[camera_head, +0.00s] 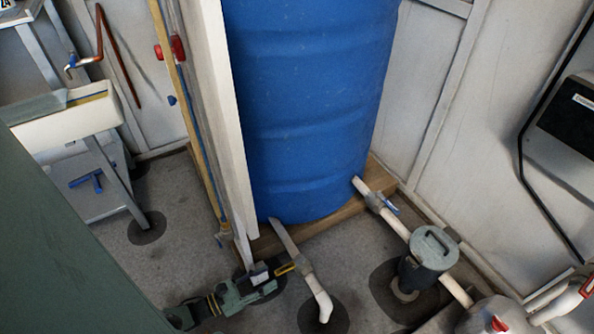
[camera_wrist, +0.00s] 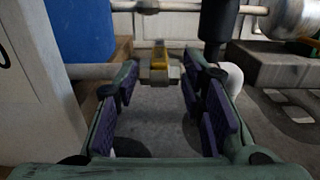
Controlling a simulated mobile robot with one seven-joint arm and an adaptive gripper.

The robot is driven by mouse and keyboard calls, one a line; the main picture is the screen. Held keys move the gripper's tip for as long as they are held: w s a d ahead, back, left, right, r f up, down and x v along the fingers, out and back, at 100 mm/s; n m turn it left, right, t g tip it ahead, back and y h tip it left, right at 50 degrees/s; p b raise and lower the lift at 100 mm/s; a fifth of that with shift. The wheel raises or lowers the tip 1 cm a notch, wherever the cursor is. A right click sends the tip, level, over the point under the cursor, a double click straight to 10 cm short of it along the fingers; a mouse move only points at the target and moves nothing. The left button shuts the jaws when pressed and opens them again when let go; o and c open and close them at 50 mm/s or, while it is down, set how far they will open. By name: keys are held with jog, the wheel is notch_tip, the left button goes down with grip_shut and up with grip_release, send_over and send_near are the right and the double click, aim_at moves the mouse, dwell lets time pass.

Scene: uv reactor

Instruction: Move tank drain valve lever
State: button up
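The drain valve has a yellow lever (camera_head: 286,269) and a grey body (camera_head: 305,265) on a white pipe at the foot of the blue tank (camera_head: 310,110). My gripper (camera_head: 266,279) is low near the floor, just left of the lever. In the wrist view, my gripper (camera_wrist: 162,82) is open, with purple pads on both fingers and nothing between them. The yellow lever (camera_wrist: 158,54) shows end-on ahead, framed in the gap near the fingertips. I cannot tell whether a finger touches it.
The tank stands on a wooden base (camera_head: 268,243). A white panel (camera_head: 222,120) rises close to my gripper. The white drain pipe (camera_head: 316,290) bends down into the floor. A blue-handled valve (camera_head: 388,204) and a dark canister (camera_head: 428,258) are at the right.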

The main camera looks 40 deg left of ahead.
aim_at(295, 263)
jog(key=p+x, duration=0.1)
jog(key=x, duration=0.9)
jog(key=shift+w, duration=0.25)
jog(key=shift+c, duration=0.3)
grip_shut()
jog(key=shift+d, duration=0.1)
